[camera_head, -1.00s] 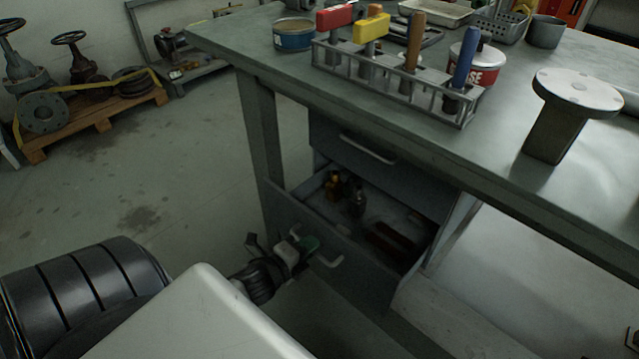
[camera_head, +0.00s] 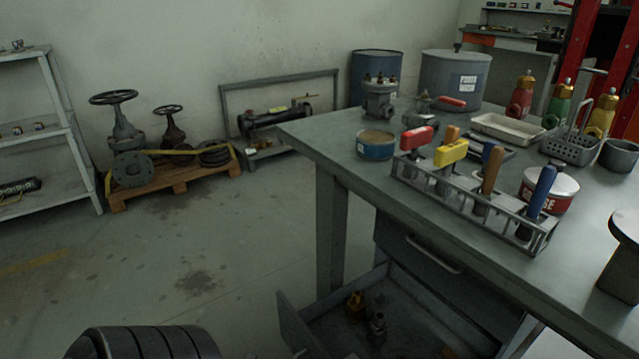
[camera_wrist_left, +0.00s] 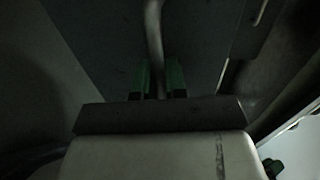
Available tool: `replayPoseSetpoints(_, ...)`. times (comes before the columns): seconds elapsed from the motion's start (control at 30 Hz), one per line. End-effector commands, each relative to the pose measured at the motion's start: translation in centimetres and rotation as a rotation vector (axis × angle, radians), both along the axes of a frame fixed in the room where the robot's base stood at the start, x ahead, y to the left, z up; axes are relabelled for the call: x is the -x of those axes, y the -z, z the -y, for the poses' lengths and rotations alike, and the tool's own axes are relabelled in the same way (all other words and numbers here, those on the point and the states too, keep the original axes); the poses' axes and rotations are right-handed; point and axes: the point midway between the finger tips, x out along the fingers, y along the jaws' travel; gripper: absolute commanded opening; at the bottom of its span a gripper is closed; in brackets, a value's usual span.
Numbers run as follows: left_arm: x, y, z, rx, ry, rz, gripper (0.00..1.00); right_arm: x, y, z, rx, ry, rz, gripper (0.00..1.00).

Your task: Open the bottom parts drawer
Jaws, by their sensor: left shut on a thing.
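The bottom parts drawer (camera_head: 335,318) stands pulled out under the workbench, its inside showing at the bottom of the head view. A yellow-brown fitting (camera_head: 355,305) and a grey fitting (camera_head: 377,324) stand inside it. The closed upper drawer (camera_head: 420,262) is above it. In the left wrist view my left gripper (camera_wrist_left: 158,80) has its green fingers on either side of a grey bar handle (camera_wrist_left: 154,35), shut on it, against the dark drawer front (camera_wrist_left: 100,45). The left gripper is out of the head view. My right gripper is not seen.
The workbench (camera_head: 330,145) carries a tool rack (camera_head: 470,205), a blue tin (camera_head: 375,145) and several bottles. A pallet (camera_head: 172,182) with valves and a shelf unit (camera_head: 50,130) stand at the left. The floor (camera_head: 230,250) between them is clear.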

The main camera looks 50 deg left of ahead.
Motion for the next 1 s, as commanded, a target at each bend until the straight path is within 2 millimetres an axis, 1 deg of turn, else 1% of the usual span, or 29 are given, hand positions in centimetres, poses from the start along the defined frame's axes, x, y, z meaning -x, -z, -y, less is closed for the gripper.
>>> replayPoseSetpoints(0.13, 0.45, 0.04, 0.05, 0.001, 0.001, 0.0, 0.0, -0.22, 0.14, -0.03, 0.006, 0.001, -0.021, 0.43)
replayPoseSetpoints(0.5, 0.53, 0.06, 0.05, 0.001, 0.001, 0.0, 0.0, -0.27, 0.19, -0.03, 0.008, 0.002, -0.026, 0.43)
replayPoseSetpoints(0.53, 0.53, 0.06, 0.05, 0.001, 0.002, 0.0, 0.15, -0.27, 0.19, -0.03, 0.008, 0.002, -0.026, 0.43)
replayPoseSetpoints(0.67, 0.52, 0.06, 0.03, 0.001, 0.001, 0.0, 0.35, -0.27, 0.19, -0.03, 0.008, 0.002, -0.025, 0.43)
replayPoseSetpoints(0.7, 0.51, 0.05, 0.02, 0.001, 0.001, 0.0, 0.37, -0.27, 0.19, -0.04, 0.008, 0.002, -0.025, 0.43)
replayPoseSetpoints(1.0, 0.72, -0.04, -0.04, 0.001, 0.0, -0.001, 0.37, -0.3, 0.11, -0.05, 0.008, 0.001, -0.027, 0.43)
